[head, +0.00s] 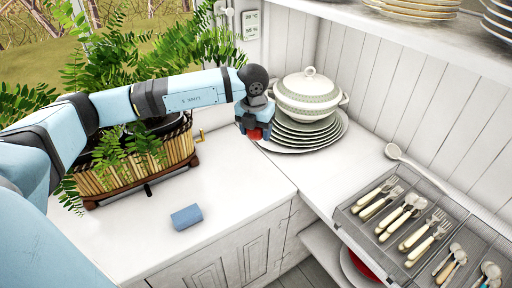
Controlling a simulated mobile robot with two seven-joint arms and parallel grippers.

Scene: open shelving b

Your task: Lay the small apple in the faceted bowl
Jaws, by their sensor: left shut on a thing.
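My left gripper (258,130) points down over the back of the white counter, just in front of the stacked plates. It is shut on a small red thing, which I take for the small apple (254,134); only a little of it shows between the jaws. I cannot make out a faceted bowl in this view. My right gripper is not in view.
A lidded tureen (310,98) stands on stacked plates (316,136). A small blue object (186,217) lies near the counter's front edge. A planter basket (135,170) stands left, a cutlery tray (420,232) right. A red round thing (362,265) is on a lower shelf.

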